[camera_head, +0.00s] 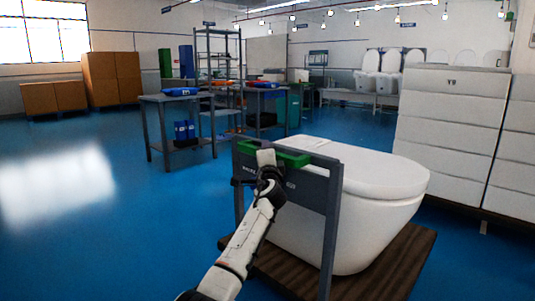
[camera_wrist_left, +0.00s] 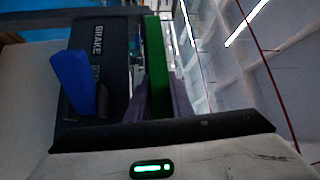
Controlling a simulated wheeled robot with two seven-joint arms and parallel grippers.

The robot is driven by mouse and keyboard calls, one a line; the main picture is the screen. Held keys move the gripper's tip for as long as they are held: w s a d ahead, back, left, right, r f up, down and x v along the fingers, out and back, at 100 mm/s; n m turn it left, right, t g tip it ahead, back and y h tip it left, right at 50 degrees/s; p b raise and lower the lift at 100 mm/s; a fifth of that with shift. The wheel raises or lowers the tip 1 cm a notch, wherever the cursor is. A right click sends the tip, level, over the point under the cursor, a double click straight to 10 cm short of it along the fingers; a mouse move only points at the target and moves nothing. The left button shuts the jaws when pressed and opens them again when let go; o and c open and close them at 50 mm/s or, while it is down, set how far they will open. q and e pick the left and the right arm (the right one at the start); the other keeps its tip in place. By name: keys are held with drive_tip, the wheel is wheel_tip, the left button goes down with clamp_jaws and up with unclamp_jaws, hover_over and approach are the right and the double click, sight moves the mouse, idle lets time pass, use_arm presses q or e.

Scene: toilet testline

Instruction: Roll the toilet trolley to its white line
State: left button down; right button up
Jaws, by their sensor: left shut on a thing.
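The toilet trolley has a dark grey upright frame (camera_head: 320,193) with a green handle bar (camera_head: 284,154) along its top and a brown wooden-looking base (camera_head: 395,265). A white toilet (camera_head: 365,195) with a closed lid stands on it. My left gripper (camera_head: 266,160) is at the handle; in the left wrist view the green bar (camera_wrist_left: 155,65) runs between its fingers, and it is shut on the bar. A blue lever (camera_wrist_left: 78,85) sits beside the word BRAKE on the dark panel. My right gripper is not in view. No white line shows in either view.
White drawer cabinets (camera_head: 450,125) stand close at the right. A grey table (camera_head: 180,100) with blue items stands ahead, with shelving (camera_head: 218,60) behind it. Wooden cabinets (camera_head: 112,78) stand at the far left. The blue floor (camera_head: 90,210) at left is clear.

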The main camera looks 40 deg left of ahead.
use_arm(q)
drive_tip(key=shift+w+d+f, duration=0.25)
drive_tip(key=shift+d+f, duration=0.15)
drive_tip(key=shift+f, duration=0.1)
drive_tip(key=c, duration=1.6)
unclamp_jaws()
drive_tip(key=shift+d+r, duration=0.1)
drive_tip(key=shift+o, duration=0.2)
drive_tip(key=shift+w, duration=0.1)
